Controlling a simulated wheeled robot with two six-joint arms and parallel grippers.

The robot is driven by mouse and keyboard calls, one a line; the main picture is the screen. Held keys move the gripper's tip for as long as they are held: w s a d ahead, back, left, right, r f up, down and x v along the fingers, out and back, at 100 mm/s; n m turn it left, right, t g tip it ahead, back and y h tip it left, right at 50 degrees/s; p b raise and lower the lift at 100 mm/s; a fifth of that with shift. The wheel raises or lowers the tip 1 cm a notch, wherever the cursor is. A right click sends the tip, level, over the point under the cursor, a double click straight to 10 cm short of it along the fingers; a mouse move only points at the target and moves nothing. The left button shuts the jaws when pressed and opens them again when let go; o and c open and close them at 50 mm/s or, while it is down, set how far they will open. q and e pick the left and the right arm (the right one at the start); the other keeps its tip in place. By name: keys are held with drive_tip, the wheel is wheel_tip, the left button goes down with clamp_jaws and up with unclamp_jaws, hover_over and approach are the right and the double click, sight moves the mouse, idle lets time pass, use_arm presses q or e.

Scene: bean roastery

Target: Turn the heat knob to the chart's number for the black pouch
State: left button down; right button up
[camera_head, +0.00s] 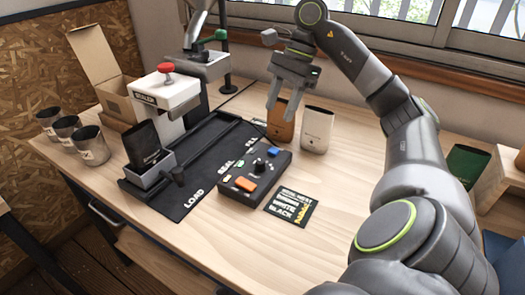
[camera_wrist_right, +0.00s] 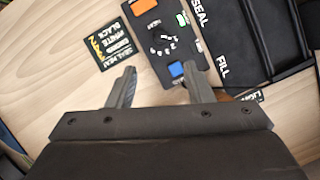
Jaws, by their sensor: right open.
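The heat knob (camera_head: 259,166) is a small black dial on top of a black control box (camera_head: 240,190); the dial with white marks around it shows in the right wrist view (camera_wrist_right: 160,43). The chart (camera_head: 291,207) is a black card with white and yellow lettering, flat on the table beside the box; it also shows in the right wrist view (camera_wrist_right: 105,43). The black pouch (camera_head: 145,143) stands in a grey holder on the left. My right gripper (camera_head: 284,106) is open and empty, above and behind the box, apart from the knob. My left gripper is out of view.
The box carries orange (camera_head: 245,184), blue (camera_head: 273,152) and green (camera_head: 239,163) buttons. Brown (camera_head: 283,124) and white (camera_head: 317,130) pouches stand behind it. A sealing machine (camera_head: 165,92), black mat (camera_head: 196,190) and metal cups (camera_head: 90,145) are left.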

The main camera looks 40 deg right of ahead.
drive_tip(key=b, duration=0.6)
approach(261, 161)
drive_tip(key=x, duration=0.3)
drive_tip(key=shift+d, duration=0.1)
drive_tip(key=x, duration=0.6)
drive_tip(key=shift+r+p, duration=0.1)
drive_tip(key=shift+p, duration=0.2)
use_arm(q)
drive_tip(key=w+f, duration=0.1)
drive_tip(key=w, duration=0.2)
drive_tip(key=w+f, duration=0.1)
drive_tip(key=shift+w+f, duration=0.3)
use_arm(e)
drive_tip(key=c, duration=1)
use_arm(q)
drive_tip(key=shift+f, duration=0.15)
